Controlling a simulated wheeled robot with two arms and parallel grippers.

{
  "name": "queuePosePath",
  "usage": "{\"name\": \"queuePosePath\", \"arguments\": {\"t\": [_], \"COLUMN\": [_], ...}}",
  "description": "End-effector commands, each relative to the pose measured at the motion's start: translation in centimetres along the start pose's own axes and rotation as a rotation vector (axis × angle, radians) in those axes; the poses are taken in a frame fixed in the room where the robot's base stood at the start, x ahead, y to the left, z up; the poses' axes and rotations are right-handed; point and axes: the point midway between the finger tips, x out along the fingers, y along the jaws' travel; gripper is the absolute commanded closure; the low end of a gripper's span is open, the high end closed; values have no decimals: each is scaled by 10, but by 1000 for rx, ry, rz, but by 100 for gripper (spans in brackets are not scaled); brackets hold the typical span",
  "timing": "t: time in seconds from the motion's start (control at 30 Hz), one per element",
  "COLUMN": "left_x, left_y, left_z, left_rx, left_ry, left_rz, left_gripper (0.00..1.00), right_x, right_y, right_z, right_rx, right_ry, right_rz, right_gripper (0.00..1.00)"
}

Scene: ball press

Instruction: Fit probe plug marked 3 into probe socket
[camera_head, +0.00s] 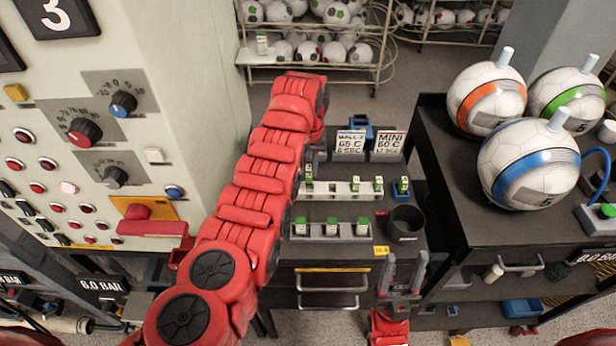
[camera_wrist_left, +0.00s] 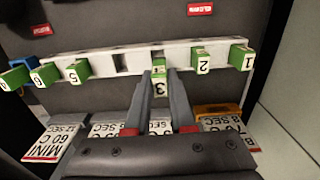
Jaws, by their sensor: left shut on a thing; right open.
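The green plug marked 3 (camera_wrist_left: 160,88) is between the closed fingers of my left gripper (camera_wrist_left: 161,78) in the left wrist view. It is at the pale rack (camera_wrist_left: 185,56); I cannot tell whether it is still seated there or clear of it. In the head view my left gripper is mostly hidden behind my red left arm, near the rear rack (camera_head: 340,190). My right gripper (camera_head: 405,268) is open and empty, pointing up in front of the drawer unit. I cannot make out the probe socket for certain in either view.
A front rack (camera_head: 318,231) holds green plugs. A black cup (camera_head: 406,222) stands to its right. The control panel (camera_head: 60,130) is left; balls (camera_head: 528,165) sit on a dark cabinet right.

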Motion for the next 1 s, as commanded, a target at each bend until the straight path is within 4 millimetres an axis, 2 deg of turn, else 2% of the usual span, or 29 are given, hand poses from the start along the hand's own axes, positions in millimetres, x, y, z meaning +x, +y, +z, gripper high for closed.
{"name": "queuePosePath", "arguments": {"t": [0.17,0.37,0.8,0.83,0.97,1.0], "left_x": [18,43,51,49,49,49], "left_y": [0,0,0,0,0,0], "left_z": [2,0,0,0,0,0], "left_rx": [0,-2,-1,-1,-1,-1], "left_ry": [-7,-2,-1,-1,-2,-1], "left_rz": [-1,1,1,1,0,0], "left_gripper": [100,100,100,73,50,48], "right_x": [10,1,-4,-2,-2,-2], "right_y": [1,0,0,0,0,0], "right_z": [-2,0,1,0,0,0], "right_rx": [0,0,0,0,0,0], "right_ry": [0,0,0,0,0,0], "right_rz": [0,0,0,0,0,0], "right_gripper": [49,49,49,49,49,49]}}
